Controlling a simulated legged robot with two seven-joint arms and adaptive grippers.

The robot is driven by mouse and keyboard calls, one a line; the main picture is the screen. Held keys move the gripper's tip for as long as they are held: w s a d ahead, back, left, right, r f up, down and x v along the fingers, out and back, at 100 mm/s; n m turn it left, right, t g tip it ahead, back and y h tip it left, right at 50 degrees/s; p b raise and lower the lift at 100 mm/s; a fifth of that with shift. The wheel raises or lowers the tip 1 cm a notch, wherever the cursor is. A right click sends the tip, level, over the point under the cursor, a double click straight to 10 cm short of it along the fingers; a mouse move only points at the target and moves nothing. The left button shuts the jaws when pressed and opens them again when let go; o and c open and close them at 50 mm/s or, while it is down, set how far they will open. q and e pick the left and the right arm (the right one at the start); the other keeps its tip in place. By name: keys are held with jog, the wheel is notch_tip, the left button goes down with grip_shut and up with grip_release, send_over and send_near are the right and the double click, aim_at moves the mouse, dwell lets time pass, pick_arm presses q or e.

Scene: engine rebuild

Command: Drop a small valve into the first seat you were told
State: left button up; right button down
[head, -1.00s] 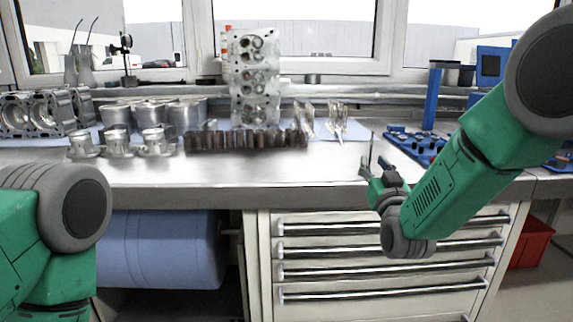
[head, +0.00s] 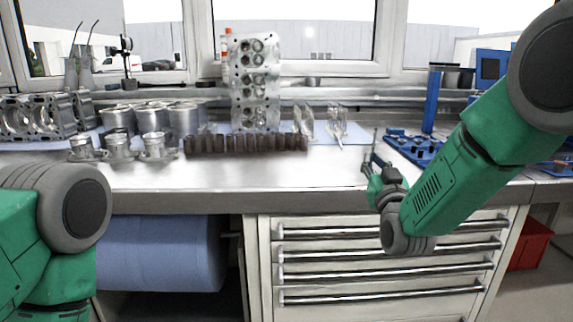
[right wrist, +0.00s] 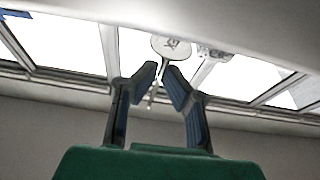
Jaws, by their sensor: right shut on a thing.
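My right gripper (head: 371,162) is in front of the workbench's front edge, right of centre in the head view. In the right wrist view its two fingers (right wrist: 161,84) are closed on a small valve (right wrist: 171,47). The valve's round head is beyond the fingertips and its thin stem runs down between them. In the head view the valve (head: 375,138) is a thin dark upright line above the fingers. A metal cylinder head (head: 241,92) with several round chambers stands upright on the bench, left of and behind this gripper. My left gripper is out of view.
A dark row of holders (head: 246,144) stands before the cylinder head. Loose valves (head: 336,126) lie right of it. Pistons (head: 158,146) and cylinder liners (head: 184,118) stand left. A blue tray (head: 415,150) lies right. The bench front (head: 270,175) is clear.

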aim_at(376, 130)
jog(key=shift+a+r+p, duration=0.15)
jog(key=shift+r+p, duration=0.7)
jog(key=shift+r, duration=0.7)
jog(key=shift+r+p, duration=1.35)
jog(key=shift+r, duration=0.7)
jog(key=s+r+p, duration=0.6)
jog(key=s+r, duration=0.3)
jog(key=s, duration=0.1)
jog(key=shift+d, duration=0.25)
jog(key=shift+f, duration=0.1)
